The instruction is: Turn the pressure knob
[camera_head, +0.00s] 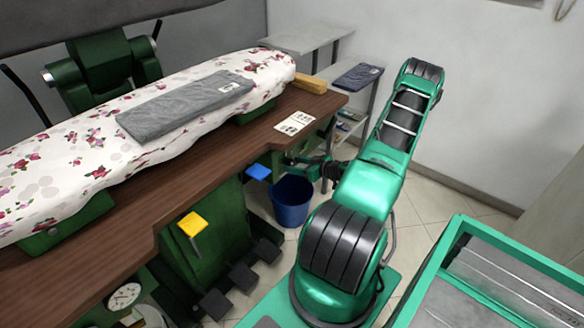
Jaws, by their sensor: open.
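A round pressure gauge (125,296) with a white face sits low at the left, below the table edge. I cannot make out the pressure knob for certain; another pale part (152,315) beside the gauge is cut off by the bottom edge. My gripper (303,159) is small and dark in this view, near the right end of the table and above the blue bin. It is open, with nothing seen between its fingers, and well apart from the gauge. My green arm hides part of the space behind it.
A brown table (110,215) bears a flowered pressing board (60,165) with a folded grey cloth (185,105). Yellow (193,223) and blue (259,172) tabs stick out below its edge. A blue bin (291,202) stands on the floor. A shelf (350,98) stands behind.

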